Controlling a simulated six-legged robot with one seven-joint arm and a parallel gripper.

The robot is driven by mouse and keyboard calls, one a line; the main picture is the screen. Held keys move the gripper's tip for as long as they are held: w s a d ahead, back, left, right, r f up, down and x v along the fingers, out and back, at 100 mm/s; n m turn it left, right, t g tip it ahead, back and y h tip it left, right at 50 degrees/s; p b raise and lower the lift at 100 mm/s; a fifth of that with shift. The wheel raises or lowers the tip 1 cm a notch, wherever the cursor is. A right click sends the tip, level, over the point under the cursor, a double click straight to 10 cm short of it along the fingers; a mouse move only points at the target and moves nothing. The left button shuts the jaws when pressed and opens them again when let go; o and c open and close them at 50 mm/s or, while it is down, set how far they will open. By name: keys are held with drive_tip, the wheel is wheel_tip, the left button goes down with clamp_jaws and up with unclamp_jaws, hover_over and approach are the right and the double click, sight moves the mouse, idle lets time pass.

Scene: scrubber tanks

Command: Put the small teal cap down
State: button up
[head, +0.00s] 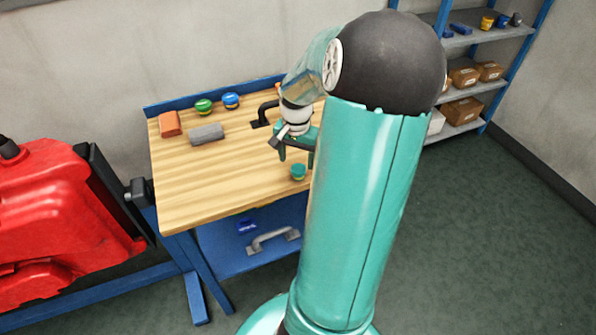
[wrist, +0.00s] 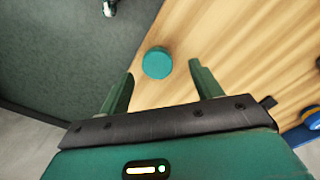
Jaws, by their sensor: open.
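The small teal cap (head: 298,172) stands on the wooden top of the workbench (head: 215,185), near its front edge. In the wrist view the teal cap (wrist: 157,63) shows its round top just beyond and between the fingertips. My gripper (wrist: 163,80) is open, with its two green fingers apart and nothing between them. In the head view my gripper (head: 297,155) is over the bench, just above and behind the cap. My arm hides the right part of the bench.
A green-lidded jar (head: 204,106), a blue-lidded jar (head: 231,100), an orange block (head: 169,123), a grey block (head: 206,134) and a black handle (head: 262,114) are at the back. A grey handle (head: 273,240) is on the lower shelf. A red tank (head: 60,215) stands left.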

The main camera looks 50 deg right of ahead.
sight(298, 168)
drive_tip(key=f, duration=0.5)
drive_tip(key=shift+s+f, duration=0.2)
drive_tip(key=c, duration=1.1)
drive_tip(key=shift+c, duration=0.3)
drive_tip(key=shift+d+r, duration=0.1)
drive_tip(key=shift+r, duration=0.05)
